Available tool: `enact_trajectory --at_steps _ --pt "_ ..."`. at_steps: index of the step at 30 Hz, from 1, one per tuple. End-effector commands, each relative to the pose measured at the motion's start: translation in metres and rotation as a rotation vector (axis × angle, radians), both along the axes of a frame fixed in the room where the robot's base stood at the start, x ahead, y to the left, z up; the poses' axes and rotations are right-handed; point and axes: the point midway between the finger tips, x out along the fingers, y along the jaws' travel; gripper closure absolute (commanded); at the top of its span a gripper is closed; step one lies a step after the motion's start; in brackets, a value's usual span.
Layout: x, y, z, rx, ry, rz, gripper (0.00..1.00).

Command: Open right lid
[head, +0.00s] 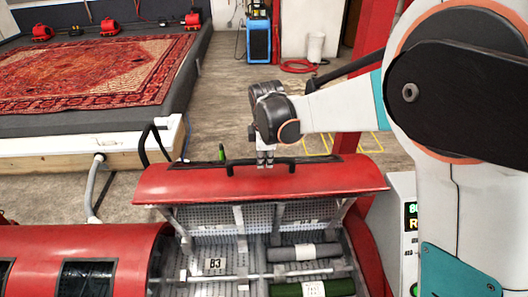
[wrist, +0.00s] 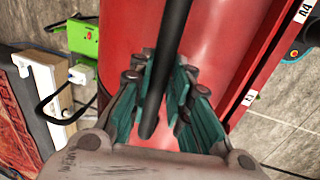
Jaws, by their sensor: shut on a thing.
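The red right lid (head: 330,176) stands raised in the head view, with the inside of the machine showing below it. Its black bar handle (head: 240,163) runs along the top of the lid. My gripper (head: 265,160) is at the middle of this handle. In the wrist view my gripper (wrist: 160,100) has its teal-padded fingers on both sides of the black handle (wrist: 174,40), shut on it. The red lid (wrist: 225,45) lies behind the fingers there. The exact finger contact is partly hidden.
The open bay holds a grey roll (head: 305,252) and a green roll (head: 315,289). A second red lid (head: 80,245) is down at the left. A patterned rug (head: 95,70) lies on a platform behind. A blue machine (head: 258,38) stands at the back; open floor lies between.

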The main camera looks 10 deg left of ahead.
Motion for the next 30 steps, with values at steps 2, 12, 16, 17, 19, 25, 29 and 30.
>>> enact_trajectory --at_steps 2,12,16,17,19,25,29,30 --pt "-0.003 0.0 -0.001 0.003 -0.003 0.001 1.0" --pt "-0.003 0.0 0.0 0.003 -0.004 0.001 0.73" --pt "-0.003 -0.001 0.0 0.003 -0.004 0.0 0.62" --pt "-0.003 -0.001 0.0 0.003 -0.004 0.0 0.62" --pt "-0.003 -0.001 0.0 0.002 -0.005 0.0 0.62" --pt "-0.003 -0.001 0.001 0.002 -0.005 0.0 0.62" --pt "-0.006 -0.002 0.011 0.002 -0.005 0.0 0.62" --pt "-0.007 -0.002 0.017 0.002 -0.005 0.0 0.62"
